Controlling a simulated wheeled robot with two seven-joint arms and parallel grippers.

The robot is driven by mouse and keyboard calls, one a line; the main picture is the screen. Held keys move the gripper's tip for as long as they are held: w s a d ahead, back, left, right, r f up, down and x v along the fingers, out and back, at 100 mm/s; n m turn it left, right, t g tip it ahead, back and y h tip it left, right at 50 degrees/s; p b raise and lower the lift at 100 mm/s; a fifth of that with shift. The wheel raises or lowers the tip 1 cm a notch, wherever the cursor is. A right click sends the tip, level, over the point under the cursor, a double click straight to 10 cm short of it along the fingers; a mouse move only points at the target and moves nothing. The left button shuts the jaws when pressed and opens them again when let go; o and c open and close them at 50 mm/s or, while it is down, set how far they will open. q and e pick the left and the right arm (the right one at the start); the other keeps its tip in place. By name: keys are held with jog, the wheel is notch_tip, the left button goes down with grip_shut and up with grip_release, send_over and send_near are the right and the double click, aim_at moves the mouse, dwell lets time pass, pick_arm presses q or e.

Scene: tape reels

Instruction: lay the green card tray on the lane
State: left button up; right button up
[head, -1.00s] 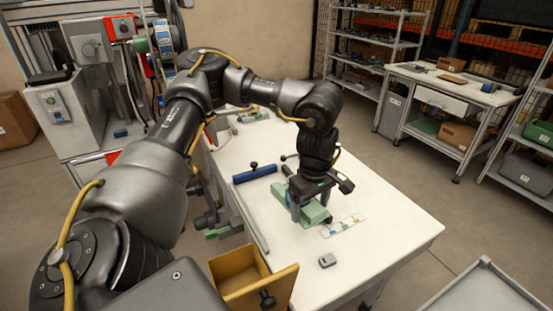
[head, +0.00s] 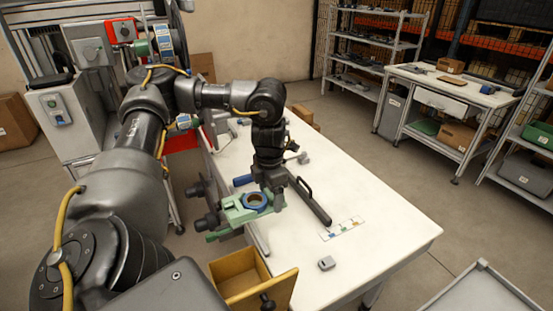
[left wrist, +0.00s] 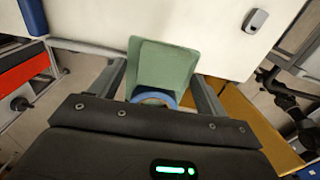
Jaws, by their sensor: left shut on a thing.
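My left gripper (head: 268,190) is shut on the green card tray (head: 236,212) and holds it near the left edge of the white table. A blue ring (head: 257,198) shows at the tray, close to the fingers. In the left wrist view the green tray (left wrist: 163,62) sticks out between the two fingers, with the blue ring (left wrist: 152,97) at its near end. A grey rail (head: 258,238) runs along the table's left edge, partly below the tray. I cannot tell for sure which part is the lane. My right gripper is not in view.
A black bar with a handle (head: 313,200) lies on the table, right of the gripper. A marked strip (head: 343,228) and a small grey block (head: 326,263) lie nearer the front. A blue bar (head: 242,180) is partly hidden behind my arm. A yellow bin (head: 238,270) stands at the front.

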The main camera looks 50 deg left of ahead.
pick_arm(q)
jog(key=shift+w, duration=0.1)
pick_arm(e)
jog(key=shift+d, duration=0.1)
pick_arm(q)
jog(key=shift+w+a+f, duration=0.1)
jog(key=shift+w+f, duration=0.1)
jog(key=shift+w, duration=0.1)
jog(key=w+a+f+b, duration=0.2)
jog(key=w+f, duration=0.2)
jog(key=w, duration=0.3)
send_over(290, 203)
jog(key=f, duration=0.4)
jog(key=shift+s+d+f, duration=0.2)
jog(key=shift+s, duration=0.2)
jog(key=shift+w+f, duration=0.2)
jog(key=shift+f, duration=0.05)
jog(key=shift+w+a+f, duration=0.1)
jog(key=shift+w+f, duration=0.05)
jog(key=shift+f, duration=0.05)
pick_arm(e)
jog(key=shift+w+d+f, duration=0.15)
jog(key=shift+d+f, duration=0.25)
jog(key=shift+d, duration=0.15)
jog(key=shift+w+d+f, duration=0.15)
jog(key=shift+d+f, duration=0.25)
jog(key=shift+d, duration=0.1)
